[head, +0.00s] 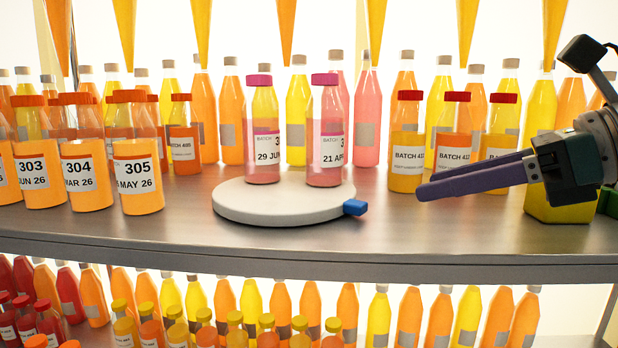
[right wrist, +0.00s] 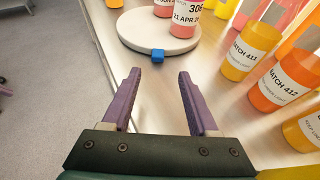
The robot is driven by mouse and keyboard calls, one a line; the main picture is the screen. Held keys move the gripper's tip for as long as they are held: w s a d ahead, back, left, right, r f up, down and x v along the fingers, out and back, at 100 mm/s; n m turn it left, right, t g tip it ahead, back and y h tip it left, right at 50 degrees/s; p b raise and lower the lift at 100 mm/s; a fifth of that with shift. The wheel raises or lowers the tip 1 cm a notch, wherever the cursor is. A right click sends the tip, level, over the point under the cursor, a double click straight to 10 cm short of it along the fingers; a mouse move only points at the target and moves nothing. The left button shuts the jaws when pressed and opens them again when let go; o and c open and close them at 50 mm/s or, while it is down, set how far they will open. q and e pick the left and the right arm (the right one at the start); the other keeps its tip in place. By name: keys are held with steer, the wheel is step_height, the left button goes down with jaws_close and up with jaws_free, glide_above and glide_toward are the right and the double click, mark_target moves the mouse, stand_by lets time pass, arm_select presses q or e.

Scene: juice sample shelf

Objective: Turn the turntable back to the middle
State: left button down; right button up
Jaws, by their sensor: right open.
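The turntable (head: 280,208) is a round white disc on the metal shelf, with a blue tab (head: 355,207) on its rim pointing right and slightly forward. Two pink-capped jars stand on it, one labelled 29 JUN (head: 264,150) and one labelled 21 APR (head: 328,155). My right gripper (head: 420,190) has purple fingers and is to the right of the tab, apart from it. In the right wrist view its fingers (right wrist: 157,75) are open and empty, with the blue tab (right wrist: 157,55) just beyond and between the tips. My left gripper is not in view.
Jars labelled 303, 304 and 305 (head: 138,175) stand left of the turntable. Red-capped batch jars (head: 408,150) stand to the right, behind my gripper. Bottles line the back. The shelf's front strip (head: 400,235) is clear; more bottles stand below.

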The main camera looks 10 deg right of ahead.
mark_target(360, 203)
steer(key=p+x, duration=0.2)
steer(key=x, duration=0.6)
steer(key=shift+s+a, duration=0.1)
steer(key=shift+s, duration=0.05)
steer(key=shift+w+a+f, duration=0.2)
steer(key=shift+w+a, duration=0.1)
jaws_close()
stand_by(0.9)
